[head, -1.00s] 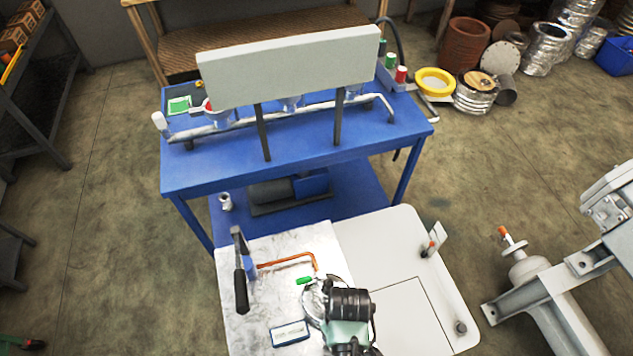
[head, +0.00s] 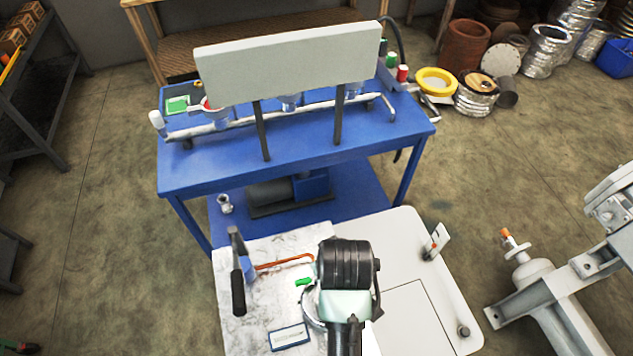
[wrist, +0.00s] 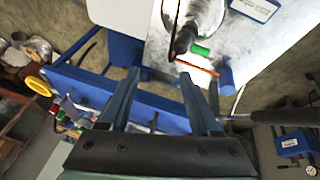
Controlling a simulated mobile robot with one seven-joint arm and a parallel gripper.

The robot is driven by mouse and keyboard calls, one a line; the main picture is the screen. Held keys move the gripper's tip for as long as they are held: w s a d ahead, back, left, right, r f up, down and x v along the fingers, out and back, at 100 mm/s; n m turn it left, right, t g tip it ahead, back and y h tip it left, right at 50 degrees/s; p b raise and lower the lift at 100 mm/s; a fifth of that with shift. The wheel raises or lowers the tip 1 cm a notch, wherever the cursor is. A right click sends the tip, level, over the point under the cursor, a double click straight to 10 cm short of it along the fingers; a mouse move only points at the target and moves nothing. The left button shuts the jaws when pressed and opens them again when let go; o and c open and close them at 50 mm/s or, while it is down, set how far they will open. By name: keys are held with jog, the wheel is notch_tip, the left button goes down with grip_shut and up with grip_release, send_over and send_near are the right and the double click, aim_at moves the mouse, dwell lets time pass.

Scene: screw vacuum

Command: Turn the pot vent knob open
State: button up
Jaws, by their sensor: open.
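The pot (head: 308,312) is a round silver vessel on the white marbled worktop, mostly hidden behind my arm in the head view. In the wrist view its shiny wall (wrist: 207,14) shows at the top. A small green handle (head: 303,282) sits beside the pot, near an orange-red tube (head: 285,263). The green handle also shows in the wrist view (wrist: 201,49), next to a dark fitting (wrist: 183,40). I cannot tell for sure which part is the vent knob. My gripper (wrist: 160,75) is open and empty, with its fingers apart from these parts; the head view hides its fingertips.
A small framed label (head: 289,337) lies in front. Behind is a blue bench (head: 300,140) with a grey panel (head: 290,62) on posts. The white cover (head: 385,250) has clear room.

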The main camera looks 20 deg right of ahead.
jog(key=w+r+t+h+b, duration=0.1)
jog(key=w+r+t, duration=0.4)
jog(key=w+r, duration=0.5)
notch_tip(320, 180, up, 2)
jog(key=shift+a+r+m+t+b, duration=0.1)
jog(key=shift+a+m+t+b, duration=0.35)
jog(key=shift+b, duration=0.45)
jog(key=shift+o, duration=0.2)
jog(key=s+f+n+g+y+b, duration=0.1)
jog(key=s+f+g, duration=0.4)
jog(key=s+f, duration=0.3)
notch_tip(320, 180, down, 3)
jog(key=shift+s+f, duration=0.2)
jog(key=shift+s, duration=0.1)
jog(key=s+f+n+g+y, duration=0.15)
jog(key=s+f+g, duration=0.45)
jog(key=s, duration=0.6)
jog(key=shift+t, duration=0.35)
notch_tip(320, 180, down, 14)
jog(key=shift+a+r+b, duration=0.1)
jog(key=shift+a+b, duration=0.05)
jog(key=shift+b, duration=0.4)
